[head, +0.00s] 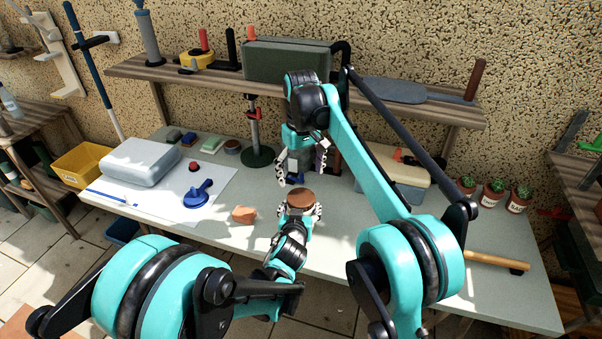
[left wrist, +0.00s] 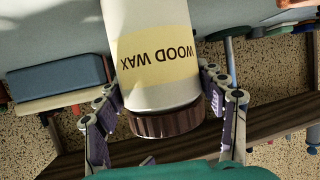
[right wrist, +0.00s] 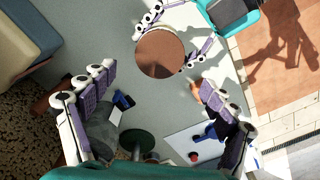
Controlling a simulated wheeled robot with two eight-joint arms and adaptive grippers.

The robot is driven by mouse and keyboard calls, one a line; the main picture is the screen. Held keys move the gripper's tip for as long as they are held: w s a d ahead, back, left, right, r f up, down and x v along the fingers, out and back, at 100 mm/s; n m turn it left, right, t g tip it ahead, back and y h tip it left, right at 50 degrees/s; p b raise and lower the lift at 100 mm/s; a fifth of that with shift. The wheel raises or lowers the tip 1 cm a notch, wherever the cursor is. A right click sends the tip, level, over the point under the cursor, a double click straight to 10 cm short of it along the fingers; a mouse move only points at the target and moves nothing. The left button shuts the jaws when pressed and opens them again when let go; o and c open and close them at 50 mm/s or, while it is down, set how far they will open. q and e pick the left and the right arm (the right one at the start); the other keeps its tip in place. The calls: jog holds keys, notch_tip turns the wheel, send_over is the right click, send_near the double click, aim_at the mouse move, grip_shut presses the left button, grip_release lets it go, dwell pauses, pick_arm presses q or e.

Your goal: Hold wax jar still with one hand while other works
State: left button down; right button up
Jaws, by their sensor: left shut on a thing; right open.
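The wax jar (left wrist: 155,60) is white with a yellow "WOOD WAX" label and a ribbed brown lid (left wrist: 167,122). In the head view the brown lid (head: 301,196) faces up above the workbench. My left gripper (head: 300,212) is shut on the jar, with fingers on both sides of it; it also shows around the jar in the left wrist view (left wrist: 162,85). My right gripper (head: 288,178) is open and empty, behind and slightly left of the lid in the head view. In the right wrist view the round lid top (right wrist: 160,52) lies beyond my open right fingers (right wrist: 155,82), apart from them.
On the workbench (head: 345,240) stand an orange-brown block (head: 244,214), a blue clamp-like tool (head: 198,194), a grey case (head: 139,161) and a green-based stand (head: 257,155). A wooden handle (head: 495,261) lies at the right. A shelf (head: 200,75) runs above the back.

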aim_at(301, 197)
jog(key=shift+f, duration=4.05)
jog(key=c, duration=1.2)
jog(key=o, duration=1.4)
jog(key=shift+c, duration=0.2)
